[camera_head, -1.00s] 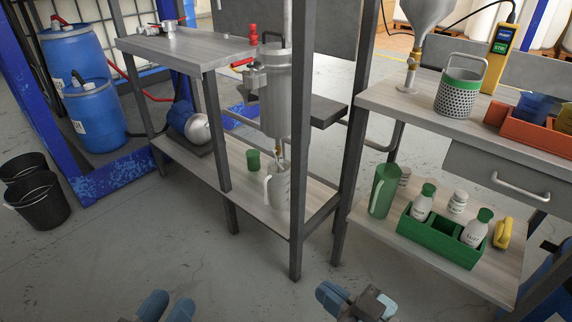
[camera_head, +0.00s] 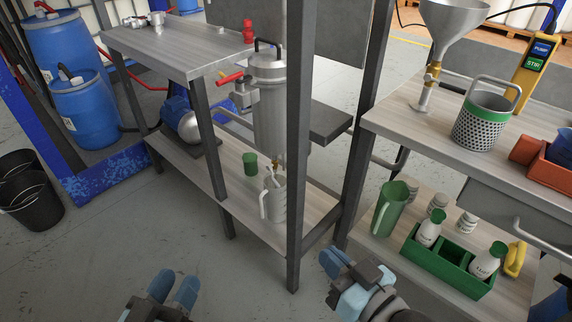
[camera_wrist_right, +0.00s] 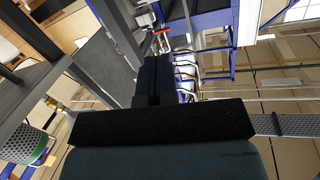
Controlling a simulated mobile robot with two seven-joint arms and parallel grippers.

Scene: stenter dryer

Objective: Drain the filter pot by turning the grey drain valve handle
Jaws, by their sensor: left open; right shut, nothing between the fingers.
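The filter pot (camera_head: 270,118) is a grey metal cylinder with a black top handle. It hangs upright between the dark posts of the left bench. Its small drain valve (camera_head: 279,163) is at the bottom, with a short light grey handle that is hard to make out. A pale jug (camera_head: 273,203) stands beneath on the lower shelf. My left gripper (camera_head: 174,285) is open and empty at the bottom of the head view. My right gripper (camera_head: 336,264) is shut and empty, in front of the bench and apart from the pot. Its shut fingers show in the right wrist view (camera_wrist_right: 165,75).
A dark post (camera_head: 297,150) stands just right of the pot. A green cup (camera_head: 250,163) is beside the jug. The right bench (camera_head: 400,120) carries a funnel, perforated basket and yellow control; bottles in a green crate (camera_head: 445,265) sit below. The floor in front is clear.

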